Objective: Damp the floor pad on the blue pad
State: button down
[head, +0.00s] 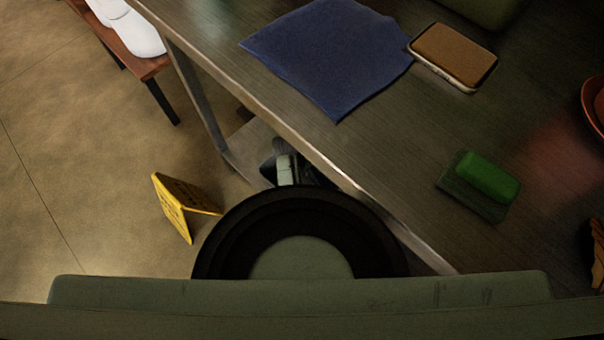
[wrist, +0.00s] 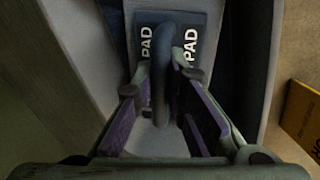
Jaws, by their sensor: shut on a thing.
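The floor pad (wrist: 203,42) shows in the wrist view as a dark board with white "PAD" lettering and a dark upright handle. My gripper (wrist: 167,82) has its purple-lined fingers on either side of this handle and is shut on it. I cannot tell whether the pad is lifted or resting. In the head view, a blue pad (head: 330,55), like a flat cloth, lies on the dark table. My gripper is low beside the table's edge, mostly hidden by my own arm.
Grey walls (wrist: 245,60) stand around the floor pad. A yellow floor sign (head: 180,205) stands on the floor nearby. On the table (head: 400,150) are a brown-topped block (head: 455,52) and a green block (head: 487,178). A wooden bench (head: 130,42) stands at upper left.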

jog(key=shift+f, duration=0.55)
dwell(1.9)
jog(key=p+v, duration=0.4)
jog(key=p, duration=0.1)
jog(key=d+p+v, duration=0.1)
jog(key=p+v, duration=0.1)
jog(key=v, duration=0.1)
jog(key=shift+w+d+r, duration=0.1)
jog(key=shift+w, duration=0.25)
dwell(0.6)
